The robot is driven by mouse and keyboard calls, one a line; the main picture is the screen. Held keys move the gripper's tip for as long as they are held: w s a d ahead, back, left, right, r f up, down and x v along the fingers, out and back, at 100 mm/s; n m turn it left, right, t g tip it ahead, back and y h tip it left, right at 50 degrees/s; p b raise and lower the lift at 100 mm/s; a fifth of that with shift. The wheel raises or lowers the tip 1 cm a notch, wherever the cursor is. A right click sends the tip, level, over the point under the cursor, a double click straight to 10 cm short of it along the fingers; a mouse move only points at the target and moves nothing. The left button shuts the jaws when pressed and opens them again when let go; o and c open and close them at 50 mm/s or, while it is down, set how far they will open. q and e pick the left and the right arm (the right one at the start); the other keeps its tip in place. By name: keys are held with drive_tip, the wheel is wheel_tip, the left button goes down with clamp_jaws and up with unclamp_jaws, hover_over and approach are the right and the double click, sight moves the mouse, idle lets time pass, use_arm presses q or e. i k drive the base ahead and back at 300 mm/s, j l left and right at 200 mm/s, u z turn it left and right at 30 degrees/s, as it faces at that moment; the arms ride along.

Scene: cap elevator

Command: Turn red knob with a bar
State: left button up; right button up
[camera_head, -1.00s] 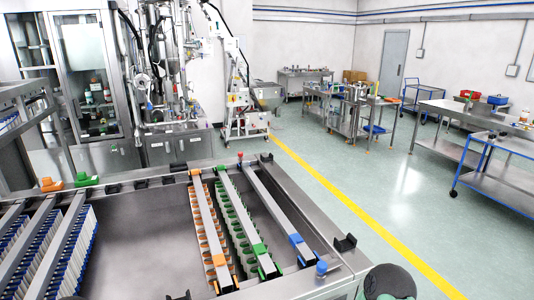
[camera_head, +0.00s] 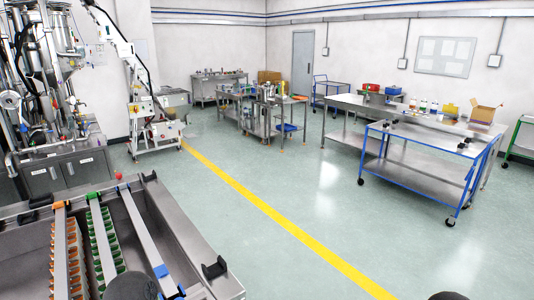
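A small round red knob (camera_head: 118,176) shows at the back edge of the metal machine bed at the lower left. Long metal bars run across this bed: one with orange ends (camera_head: 60,245), one with green ends (camera_head: 101,240) and one with a blue piece near its front end (camera_head: 140,235). The knob is close to the far ends of the bars; I cannot tell whether it touches one. Neither of my grippers is in view.
The metal bed's right rail (camera_head: 180,235) has black brackets. Open green floor with a yellow line (camera_head: 260,203) lies to the right. A blue-framed cart (camera_head: 425,150) and a long steel table (camera_head: 400,112) stand beyond. A white machine (camera_head: 150,125) stands at the back left.

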sight(118, 176)
drive_tip(key=i+l+z, duration=1)
drive_tip(key=i+z, duration=0.25)
drive_tip(key=i+u, duration=0.3)
drive_tip(key=i+l+u, duration=0.15)
drive_tip(key=i+u, duration=0.2)
drive_tip(key=i+j+u, duration=0.2)
drive_tip(key=u, duration=0.25)
drive_tip(key=i+j+u, duration=0.1)
drive_tip(key=i+u, duration=0.55)
drive_tip(key=u, duration=0.25)
drive_tip(key=i+l+u, duration=0.1)
drive_tip(key=i+u, duration=0.2)
drive_tip(key=u, duration=0.15)
drive_tip(key=i+u, duration=0.4)
drive_tip(key=i+l+u, duration=0.15)
drive_tip(key=i+u, duration=0.15)
drive_tip(key=u, duration=0.15)
drive_tip(key=i+l+u, duration=0.25)
drive_tip(key=u, duration=0.15)
drive_tip(key=i+l+u, duration=0.55)
drive_tip(key=l+u, duration=0.25)
